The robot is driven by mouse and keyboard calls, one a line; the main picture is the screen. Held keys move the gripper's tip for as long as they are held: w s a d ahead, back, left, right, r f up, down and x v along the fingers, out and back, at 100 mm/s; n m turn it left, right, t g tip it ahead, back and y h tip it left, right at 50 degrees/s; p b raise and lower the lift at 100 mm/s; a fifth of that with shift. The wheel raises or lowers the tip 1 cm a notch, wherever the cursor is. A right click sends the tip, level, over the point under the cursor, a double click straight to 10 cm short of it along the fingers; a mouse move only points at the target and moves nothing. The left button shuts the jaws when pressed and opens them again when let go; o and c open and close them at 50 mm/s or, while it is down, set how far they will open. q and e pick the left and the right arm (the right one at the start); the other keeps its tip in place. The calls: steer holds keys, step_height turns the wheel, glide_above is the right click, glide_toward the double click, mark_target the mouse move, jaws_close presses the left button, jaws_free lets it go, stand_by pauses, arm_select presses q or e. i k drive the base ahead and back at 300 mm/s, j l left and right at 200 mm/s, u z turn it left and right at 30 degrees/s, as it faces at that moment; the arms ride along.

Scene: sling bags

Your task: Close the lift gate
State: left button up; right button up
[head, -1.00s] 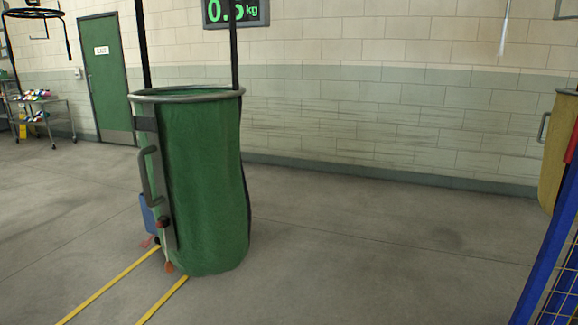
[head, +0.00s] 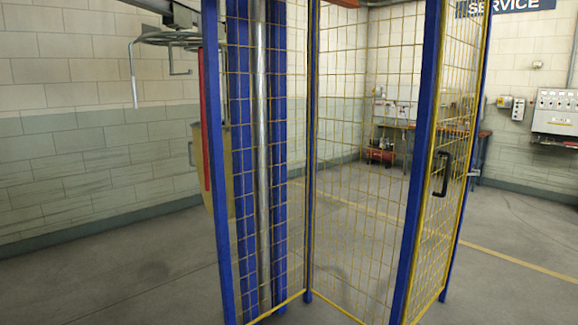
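The lift cage has blue posts and yellow wire mesh, and stands in the middle of the head view. The lift gate (head: 437,215) is the yellow-framed mesh panel on the cage's right side, seen at a steep angle. It carries a black handle (head: 442,174). A small metal latch piece (head: 473,173) shows near the far blue post. I cannot tell from this angle whether the gate is fully shut or slightly ajar. Neither of my grippers is in view.
A tan bag (head: 214,170) hangs behind the cage at left, near a grey hanging ring (head: 170,38). A workbench (head: 430,130) stands at the back. A control panel (head: 556,112) is on the right wall. Floor is clear at left and right.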

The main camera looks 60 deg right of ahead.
mark_target(444, 2)
steer(key=z, duration=2.95)
steer(key=i+l+z, duration=0.1)
steer(key=i, duration=0.25)
steer(key=i+l+z, duration=0.1)
steer(key=i+l, duration=0.15)
steer(key=i, duration=0.1)
